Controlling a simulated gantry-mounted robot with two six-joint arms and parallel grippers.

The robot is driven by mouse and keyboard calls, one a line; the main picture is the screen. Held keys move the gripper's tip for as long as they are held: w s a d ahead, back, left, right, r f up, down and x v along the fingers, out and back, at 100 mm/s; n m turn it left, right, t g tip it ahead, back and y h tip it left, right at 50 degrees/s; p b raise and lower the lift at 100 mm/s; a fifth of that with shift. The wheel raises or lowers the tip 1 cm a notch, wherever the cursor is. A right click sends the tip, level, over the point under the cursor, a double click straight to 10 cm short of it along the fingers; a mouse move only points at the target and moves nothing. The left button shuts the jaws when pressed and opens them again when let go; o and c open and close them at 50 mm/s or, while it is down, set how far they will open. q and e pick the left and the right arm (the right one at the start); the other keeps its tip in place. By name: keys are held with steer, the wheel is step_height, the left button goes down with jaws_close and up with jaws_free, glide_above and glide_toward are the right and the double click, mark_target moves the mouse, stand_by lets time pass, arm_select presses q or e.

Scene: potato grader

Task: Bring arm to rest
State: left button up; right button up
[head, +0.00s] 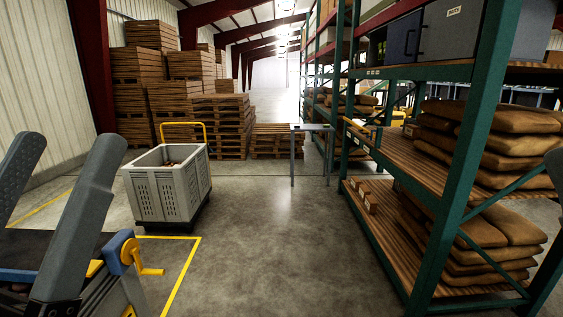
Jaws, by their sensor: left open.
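My left gripper (68,150) is at the left edge of the head view. Its two dark grey fingers point up and stand well apart, with nothing between them. It is in front of a blue and grey machine with a yellow crank handle (136,258); from this view I cannot tell if they touch. A dark grey piece at the right edge (556,168) looks like part of my right gripper. Most of it is cut off, so its state does not show.
A grey crate (168,195) on a dark wheeled base with a yellow handle stands ahead left, with some brown items inside. Green racking (470,150) with filled sacks (480,240) lines the right. Stacked wooden pallets (215,122) and a small grey stand (312,127) are behind. The middle floor is clear.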

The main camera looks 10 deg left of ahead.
arm_select(q)
step_height(320, 180, up, 38)
steer(key=p, duration=3.8)
steer(key=shift+s+h, duration=0.15)
steer(key=shift+h, duration=0.15)
arm_select(e)
step_height(320, 180, up, 38)
